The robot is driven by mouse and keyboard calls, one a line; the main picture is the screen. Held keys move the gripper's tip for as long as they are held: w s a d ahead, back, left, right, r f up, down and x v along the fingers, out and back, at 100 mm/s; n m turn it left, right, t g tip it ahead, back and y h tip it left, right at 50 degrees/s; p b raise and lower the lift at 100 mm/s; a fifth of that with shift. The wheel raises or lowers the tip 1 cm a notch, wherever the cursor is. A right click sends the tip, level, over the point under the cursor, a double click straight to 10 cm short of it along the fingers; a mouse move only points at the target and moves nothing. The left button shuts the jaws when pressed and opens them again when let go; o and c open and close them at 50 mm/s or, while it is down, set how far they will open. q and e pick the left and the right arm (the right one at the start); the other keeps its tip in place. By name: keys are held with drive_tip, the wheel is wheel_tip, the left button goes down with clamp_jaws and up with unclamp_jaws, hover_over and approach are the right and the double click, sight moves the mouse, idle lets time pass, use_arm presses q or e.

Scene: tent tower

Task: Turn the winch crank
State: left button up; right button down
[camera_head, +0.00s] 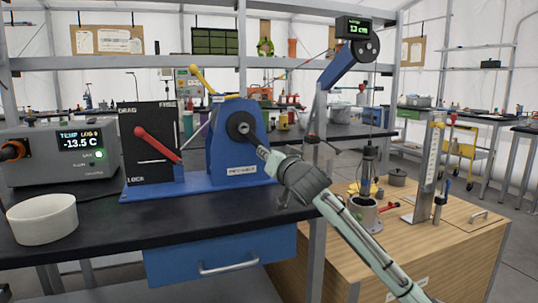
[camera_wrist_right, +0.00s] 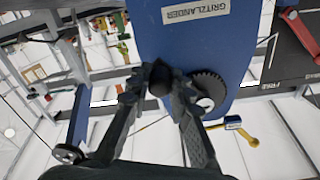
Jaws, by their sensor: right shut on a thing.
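The blue winch (camera_head: 228,160) stands on the dark bench, with a round black hub (camera_head: 241,125) on its face. It also shows in the wrist view (camera_wrist_right: 185,35), upside down. My right gripper (camera_head: 265,155) reaches in from the right, just in front of the winch face. In the wrist view the gripper (camera_wrist_right: 166,88) has its fingers closed around a dark rounded crank knob (camera_wrist_right: 158,80), beside the toothed hub (camera_wrist_right: 209,88). My gripper mostly hides the crank in the head view. My left gripper is not in view.
A red lever (camera_head: 155,144) sits on a black panel marked DRAG, FREE and LOCK. A yellow lever (camera_head: 204,80) rises behind the winch. A temperature box (camera_head: 60,152) and white bowl (camera_head: 42,219) are at left. A wooden box (camera_head: 455,225) with instruments stands below right.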

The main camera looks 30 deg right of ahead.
drive_tip(key=a+m, duration=0.1)
drive_tip(key=f+m, duration=0.1)
drive_tip(key=shift+w+a+m, duration=0.2)
drive_tip(key=shift+a+m, duration=0.1)
drive_tip(key=shift+a, duration=0.05)
drive_tip(key=shift+a+f+m+p, duration=0.1)
drive_tip(key=shift+a+m+p, duration=0.1)
drive_tip(key=shift+m+p, duration=0.15)
drive_tip(key=shift+w+a+f+m, duration=0.1)
drive_tip(key=shift+a+m, duration=0.1)
drive_tip(key=shift+m, duration=0.15)
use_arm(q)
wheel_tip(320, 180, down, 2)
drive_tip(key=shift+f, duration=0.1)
use_arm(e)
drive_tip(key=shift+a+f+m, duration=0.15)
drive_tip(key=shift+a+m, duration=0.05)
drive_tip(key=shift+m, duration=0.1)
drive_tip(key=c, duration=1.3)
unclamp_jaws()
drive_tip(key=shift+c, duration=0.2)
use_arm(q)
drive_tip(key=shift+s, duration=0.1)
use_arm(e)
drive_tip(key=v, duration=1.2)
